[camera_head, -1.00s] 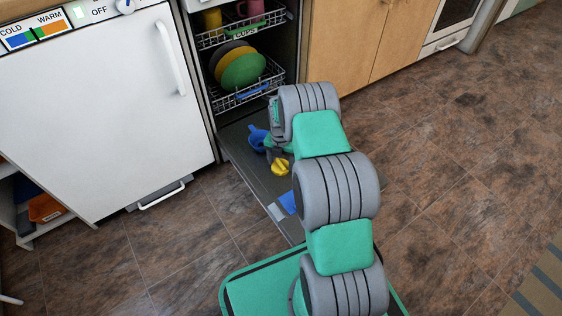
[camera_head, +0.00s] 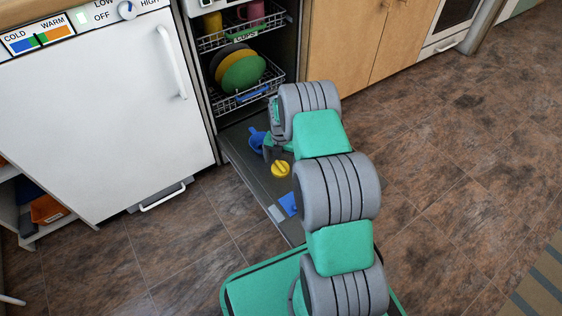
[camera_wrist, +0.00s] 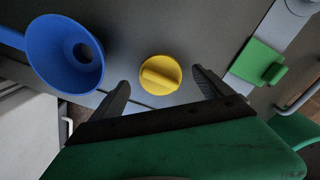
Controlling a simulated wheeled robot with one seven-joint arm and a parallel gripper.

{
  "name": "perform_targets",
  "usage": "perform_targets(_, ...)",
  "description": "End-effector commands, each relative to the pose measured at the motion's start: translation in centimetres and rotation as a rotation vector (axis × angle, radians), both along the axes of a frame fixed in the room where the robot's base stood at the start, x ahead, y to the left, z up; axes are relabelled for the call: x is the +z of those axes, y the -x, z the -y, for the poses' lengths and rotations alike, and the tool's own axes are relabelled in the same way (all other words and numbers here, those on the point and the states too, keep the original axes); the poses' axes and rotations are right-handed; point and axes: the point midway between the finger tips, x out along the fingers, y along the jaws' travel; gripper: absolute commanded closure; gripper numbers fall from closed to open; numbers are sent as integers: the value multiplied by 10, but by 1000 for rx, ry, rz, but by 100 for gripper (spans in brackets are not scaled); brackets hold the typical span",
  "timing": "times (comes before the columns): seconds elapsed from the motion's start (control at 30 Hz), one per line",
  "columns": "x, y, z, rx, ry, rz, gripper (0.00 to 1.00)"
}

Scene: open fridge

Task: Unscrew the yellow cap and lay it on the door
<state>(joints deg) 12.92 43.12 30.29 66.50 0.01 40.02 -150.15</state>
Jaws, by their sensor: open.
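The round yellow cap (camera_head: 281,169), with a raised grip bar, is on the dark open door (camera_head: 243,158). In the wrist view the cap (camera_wrist: 160,75) lies just past my fingertips, about midway between them, with its whole face visible. My gripper (camera_wrist: 160,90) is open and empty, with a gap between each finger and the cap. In the head view my gripper is partly hidden behind my arm, just above the cap. I cannot tell whether the cap sits in an opening or lies loose on the door.
A blue funnel (camera_wrist: 65,52) is left of the cap; it also shows in the head view (camera_head: 257,140). A green piece (camera_wrist: 260,62) is to the right in the wrist view. A blue piece (camera_head: 288,203) is near the door's outer edge. Racks (camera_head: 250,88) hold plates and cups.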

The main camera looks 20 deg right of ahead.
Motion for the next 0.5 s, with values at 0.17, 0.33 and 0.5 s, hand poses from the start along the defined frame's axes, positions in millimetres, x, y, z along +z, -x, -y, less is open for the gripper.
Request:
perform_targets(0.17,16,0,0,0,0,1,10)
perform_targets(0.33,28,0,0,0,0,1,10)
perform_targets(0.5,39,0,0,0,1,1,10)
